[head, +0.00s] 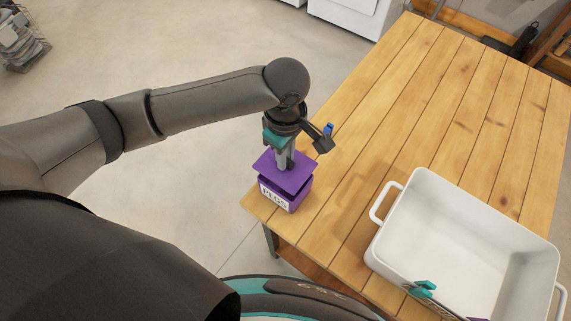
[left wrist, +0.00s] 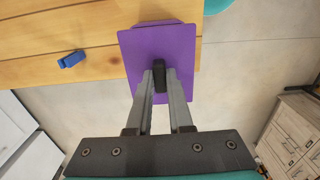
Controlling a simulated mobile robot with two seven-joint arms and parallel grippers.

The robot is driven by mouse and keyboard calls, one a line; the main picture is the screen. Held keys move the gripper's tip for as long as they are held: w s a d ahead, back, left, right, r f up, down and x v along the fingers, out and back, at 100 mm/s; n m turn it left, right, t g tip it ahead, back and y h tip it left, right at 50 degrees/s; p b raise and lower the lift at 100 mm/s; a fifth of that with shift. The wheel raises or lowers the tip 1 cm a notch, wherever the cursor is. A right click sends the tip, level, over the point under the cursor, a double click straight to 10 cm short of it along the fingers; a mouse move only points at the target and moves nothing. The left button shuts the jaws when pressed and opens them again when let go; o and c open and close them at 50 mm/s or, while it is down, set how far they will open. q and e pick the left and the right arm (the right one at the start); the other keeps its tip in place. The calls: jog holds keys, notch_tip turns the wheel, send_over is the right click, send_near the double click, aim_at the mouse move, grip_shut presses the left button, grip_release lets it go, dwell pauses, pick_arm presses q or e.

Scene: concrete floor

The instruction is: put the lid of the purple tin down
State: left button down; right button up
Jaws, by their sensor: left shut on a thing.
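The purple tin (head: 299,198) stands near the table's left corner in the head view, with a white label on its front. Its flat purple lid (head: 301,173) is over the tin's top and overhangs it; I cannot tell whether the lid touches the rim. My left gripper (head: 285,162) points down at the lid from above. In the left wrist view its fingers (left wrist: 160,86) are shut on the black knob (left wrist: 160,72) in the middle of the lid (left wrist: 133,50). The tin is mostly hidden under the lid there. My right gripper is not in view.
The wooden table (head: 430,120) has free room behind and to the right of the tin. A blue peg (left wrist: 71,59) lies on it, close to the gripper.

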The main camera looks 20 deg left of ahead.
pick_arm(q)
notch_tip(320, 180, down, 4)
jog(key=shift+f+b, duration=0.1)
jog(key=shift+b, duration=0.2)
jog(key=shift+f, duration=0.45)
jog(key=c, duration=0.8)
grip_release()
jog(key=shift+w+r, duration=0.1)
jog(key=shift+r, duration=0.45)
notch_tip(320, 180, up, 12)
jog(key=shift+p, duration=0.85)
